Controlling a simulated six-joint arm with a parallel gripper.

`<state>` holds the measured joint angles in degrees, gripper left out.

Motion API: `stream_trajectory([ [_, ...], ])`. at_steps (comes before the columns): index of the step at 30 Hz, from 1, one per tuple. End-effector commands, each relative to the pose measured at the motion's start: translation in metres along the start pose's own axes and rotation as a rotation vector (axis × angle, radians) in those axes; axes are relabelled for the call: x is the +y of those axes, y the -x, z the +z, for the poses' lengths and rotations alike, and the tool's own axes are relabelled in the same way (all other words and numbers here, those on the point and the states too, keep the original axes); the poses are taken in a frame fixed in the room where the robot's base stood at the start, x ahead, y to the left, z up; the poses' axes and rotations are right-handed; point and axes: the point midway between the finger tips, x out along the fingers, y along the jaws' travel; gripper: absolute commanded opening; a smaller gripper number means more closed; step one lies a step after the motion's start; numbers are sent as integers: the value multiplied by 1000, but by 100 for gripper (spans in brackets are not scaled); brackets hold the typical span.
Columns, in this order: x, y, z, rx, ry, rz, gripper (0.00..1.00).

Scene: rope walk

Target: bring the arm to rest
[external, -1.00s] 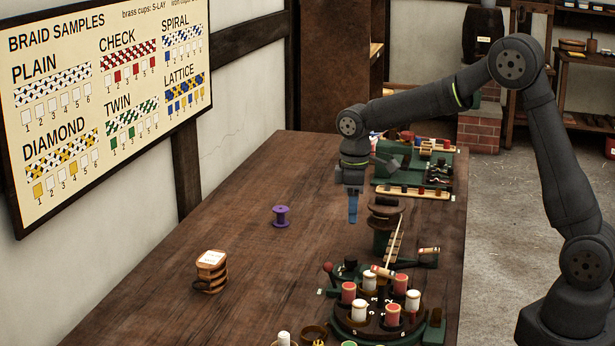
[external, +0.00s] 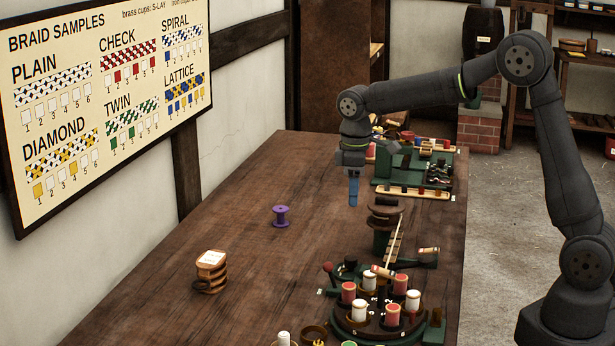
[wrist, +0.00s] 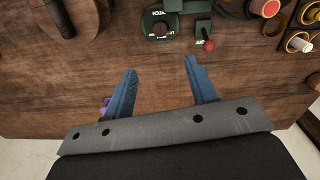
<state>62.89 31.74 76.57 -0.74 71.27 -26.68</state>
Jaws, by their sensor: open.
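My gripper (external: 354,190) hangs above the wooden table (external: 235,240), fingers pointing down, apart from everything on it. In the wrist view the two blue fingers of my gripper (wrist: 160,88) are spread with bare table wood between them. Nothing is held. My arm reaches from its base at the lower right, up through the elbow and over to the left.
A round braiding stand with red and white bobbins (external: 358,312) stands at the front right. A purple spool (external: 281,216) and a stacked wooden block (external: 210,271) stand on the left. A green machine (external: 400,168) is at the back. The table's middle left is mostly clear.

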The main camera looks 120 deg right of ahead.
Motion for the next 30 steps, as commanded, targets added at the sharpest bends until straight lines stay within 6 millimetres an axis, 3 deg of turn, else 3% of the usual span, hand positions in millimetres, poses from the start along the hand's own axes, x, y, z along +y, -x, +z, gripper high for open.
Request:
stream_trajectory([
  [8,0,-29,1,-3,0,-2,52],
  [21,0,-118,1,-5,0,-2,52],
  [30,0,-164,1,-3,0,-1,52],
])
